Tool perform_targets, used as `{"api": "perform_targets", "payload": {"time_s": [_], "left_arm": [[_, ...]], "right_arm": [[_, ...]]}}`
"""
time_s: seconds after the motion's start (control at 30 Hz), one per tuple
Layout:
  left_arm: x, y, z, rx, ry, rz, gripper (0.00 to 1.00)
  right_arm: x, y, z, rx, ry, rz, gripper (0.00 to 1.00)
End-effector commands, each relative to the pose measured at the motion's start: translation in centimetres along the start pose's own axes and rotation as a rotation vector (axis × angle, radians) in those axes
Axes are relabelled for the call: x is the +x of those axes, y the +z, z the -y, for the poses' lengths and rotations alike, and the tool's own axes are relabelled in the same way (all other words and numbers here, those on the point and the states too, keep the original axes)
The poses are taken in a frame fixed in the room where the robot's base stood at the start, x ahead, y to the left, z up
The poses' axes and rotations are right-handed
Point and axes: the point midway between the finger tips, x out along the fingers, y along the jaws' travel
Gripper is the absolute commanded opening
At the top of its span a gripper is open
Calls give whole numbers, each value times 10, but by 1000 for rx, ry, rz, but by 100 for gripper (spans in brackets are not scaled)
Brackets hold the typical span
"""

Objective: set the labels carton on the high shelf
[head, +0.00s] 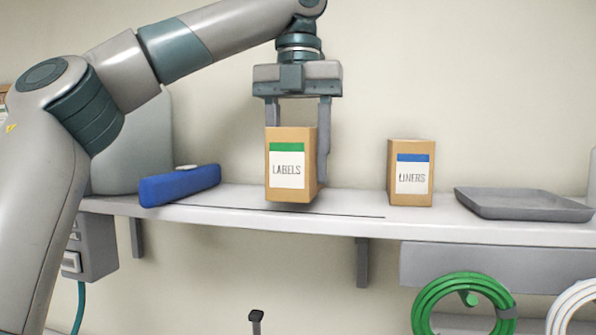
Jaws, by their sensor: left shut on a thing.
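The labels carton (291,172) is a brown box with a green band and the word LABELS on its front. It is upright at the high shelf (350,228), over the shelf's front part. A shadow lies under it, and I cannot tell whether its base touches the shelf. My left gripper (297,135) comes down from above and is shut on the carton, one finger at each side. The left finger's tip is hidden behind the carton. My right gripper is not in view.
A liners carton (410,180) with a blue band stands to the right, then a grey tray (522,204). A blue case (180,186) lies to the left. Shelf room is clear between the two cartons. A green hose coil (464,307) hangs below.

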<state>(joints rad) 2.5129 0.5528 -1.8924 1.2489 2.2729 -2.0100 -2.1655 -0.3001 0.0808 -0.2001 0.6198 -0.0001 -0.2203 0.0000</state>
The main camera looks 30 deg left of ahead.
Motion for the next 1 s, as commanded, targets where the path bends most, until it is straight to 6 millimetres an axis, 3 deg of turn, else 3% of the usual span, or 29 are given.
{"api": "perform_targets", "payload": {"time_s": [0.17, 0.6, 0.63, 0.7, 1.0], "left_arm": [[14, 0, 0, 0, -1, 0, 24], [18, 0, 0, -1, -1, 2, 24], [18, 0, 0, -1, -1, 1, 51], [18, 0, 0, -1, 0, 2, 67], [18, 0, 0, -1, 0, 2, 67]], "right_arm": [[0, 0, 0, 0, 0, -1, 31], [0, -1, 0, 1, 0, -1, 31], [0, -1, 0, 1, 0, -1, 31], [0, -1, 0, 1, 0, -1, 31], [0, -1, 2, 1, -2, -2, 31]]}}
